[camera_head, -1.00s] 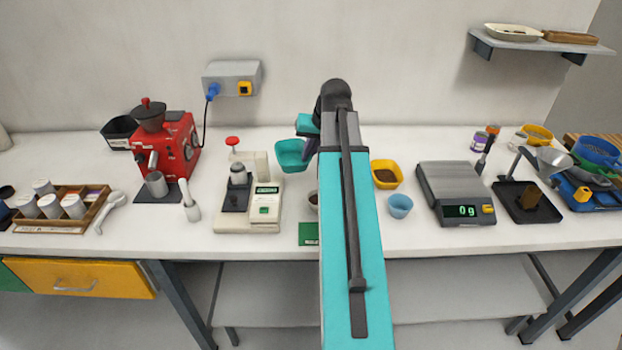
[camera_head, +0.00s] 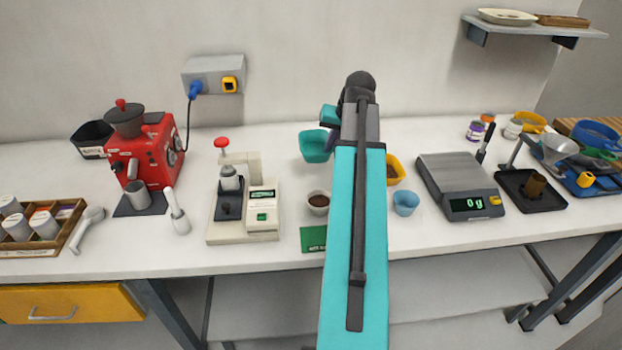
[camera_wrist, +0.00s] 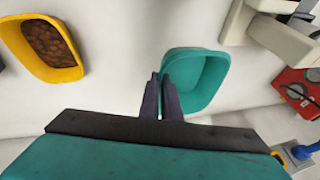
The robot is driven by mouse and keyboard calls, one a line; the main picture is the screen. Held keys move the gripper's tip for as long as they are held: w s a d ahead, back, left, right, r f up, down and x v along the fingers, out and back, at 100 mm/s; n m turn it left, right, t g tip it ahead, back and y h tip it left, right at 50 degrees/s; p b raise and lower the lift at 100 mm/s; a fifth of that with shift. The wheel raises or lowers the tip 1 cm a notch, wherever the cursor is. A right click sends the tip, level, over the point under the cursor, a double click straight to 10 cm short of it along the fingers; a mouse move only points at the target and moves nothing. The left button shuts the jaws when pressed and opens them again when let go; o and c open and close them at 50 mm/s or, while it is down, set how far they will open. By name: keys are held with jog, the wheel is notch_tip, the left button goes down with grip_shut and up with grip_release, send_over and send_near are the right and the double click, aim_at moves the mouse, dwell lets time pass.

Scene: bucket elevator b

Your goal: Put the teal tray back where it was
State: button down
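The teal tray (camera_head: 313,147) is an empty, rounded open container near the middle of the head view, just left of my arm. It also shows in the wrist view (camera_wrist: 205,75), right of the fingertips. My gripper (camera_wrist: 161,78) has its two dark fingers close together, pinching the tray's near rim. In the head view the fingers are mostly hidden behind the arm. The tray appears to be held above the white counter; its exact height is hard to tell.
A yellow tray of brown beans (camera_wrist: 50,42) stands beside it, partly behind my arm in the head view. A small bowl of dark grounds (camera_head: 318,203), blue cup (camera_head: 405,203), scale (camera_head: 460,187), press machine (camera_head: 245,210) and red grinder (camera_head: 147,155) surround it.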

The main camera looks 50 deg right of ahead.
jog(key=shift+w, duration=0.1)
jog(key=shift+a+f+p, duration=0.2)
jog(key=shift+f+p, duration=0.35)
jog(key=shift+f, duration=1.75)
jog(key=shift+w+f, duration=0.1)
jog(key=shift+f, duration=0.75)
jog(key=shift+f, duration=0.1)
jog(key=shift+f+p, duration=0.55)
jog(key=shift+f, duration=1.25)
jog(key=shift+f, duration=0.1)
jog(key=c, duration=2)
grip_release()
